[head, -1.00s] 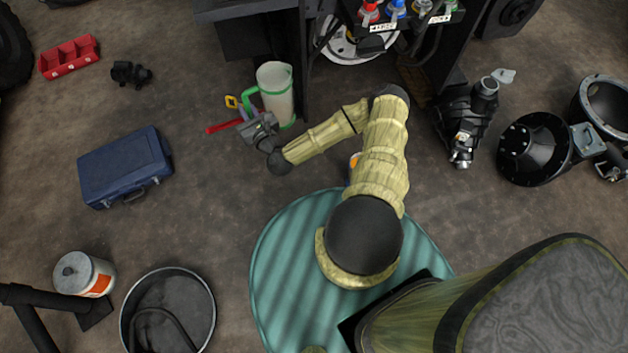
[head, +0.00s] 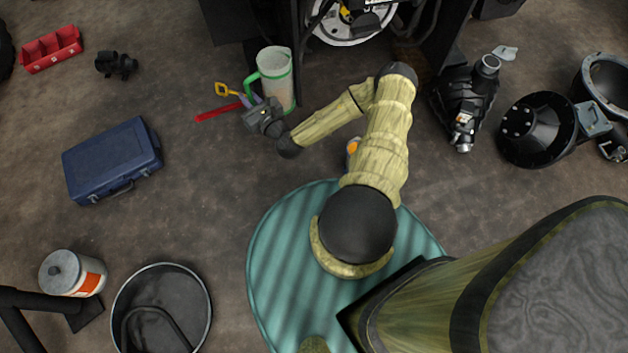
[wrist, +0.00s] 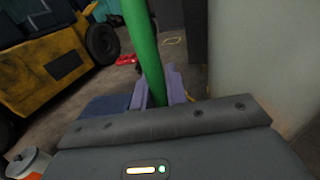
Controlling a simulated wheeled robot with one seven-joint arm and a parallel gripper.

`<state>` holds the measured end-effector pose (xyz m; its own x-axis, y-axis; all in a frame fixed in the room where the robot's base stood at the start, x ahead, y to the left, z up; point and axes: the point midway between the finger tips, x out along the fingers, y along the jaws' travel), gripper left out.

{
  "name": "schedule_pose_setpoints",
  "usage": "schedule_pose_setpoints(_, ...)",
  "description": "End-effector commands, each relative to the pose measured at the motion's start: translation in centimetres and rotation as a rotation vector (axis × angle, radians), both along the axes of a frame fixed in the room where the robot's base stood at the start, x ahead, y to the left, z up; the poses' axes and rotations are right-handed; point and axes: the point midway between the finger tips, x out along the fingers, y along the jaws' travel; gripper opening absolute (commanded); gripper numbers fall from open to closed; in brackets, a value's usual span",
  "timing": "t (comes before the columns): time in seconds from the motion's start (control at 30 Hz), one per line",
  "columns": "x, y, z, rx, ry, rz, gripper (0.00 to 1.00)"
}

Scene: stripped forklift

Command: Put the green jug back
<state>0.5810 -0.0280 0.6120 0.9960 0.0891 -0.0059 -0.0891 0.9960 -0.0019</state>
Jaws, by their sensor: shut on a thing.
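The green jug (head: 275,78) has a pale body with a green rim and a green side handle. It is upright beside the dark forklift frame in the head view. My gripper (head: 252,102) is at its left side, shut on the handle. In the wrist view the green handle (wrist: 143,45) runs down between my gripper's purple-grey fingertips (wrist: 158,88), and the pale jug body (wrist: 262,50) fills the right side. The jug's base is partly hidden, and I cannot tell whether it touches the floor.
A red bar (head: 217,111) and a yellow-handled tool (head: 228,90) lie left of the jug. The dark forklift frame (head: 297,45) is close on its right. A blue case (head: 112,160) lies at left. Floor between case and jug is mostly clear.

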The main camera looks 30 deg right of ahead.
Motion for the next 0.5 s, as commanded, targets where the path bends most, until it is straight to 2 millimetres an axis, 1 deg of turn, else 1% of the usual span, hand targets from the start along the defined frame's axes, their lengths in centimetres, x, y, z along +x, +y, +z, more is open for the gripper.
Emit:
schedule_pose_setpoints(0.03, -0.1, -0.7, -2.3, -0.005, -0.001, 0.016, 0.0)
schedule_pose_setpoints(0.27, -1.1, -2.4, -7.8, -0.007, -0.001, 0.13, 0.0)
schedule_pose_setpoints(0.5, -2.8, -3.9, -14.3, -0.006, 0.0, 0.274, 0.0)
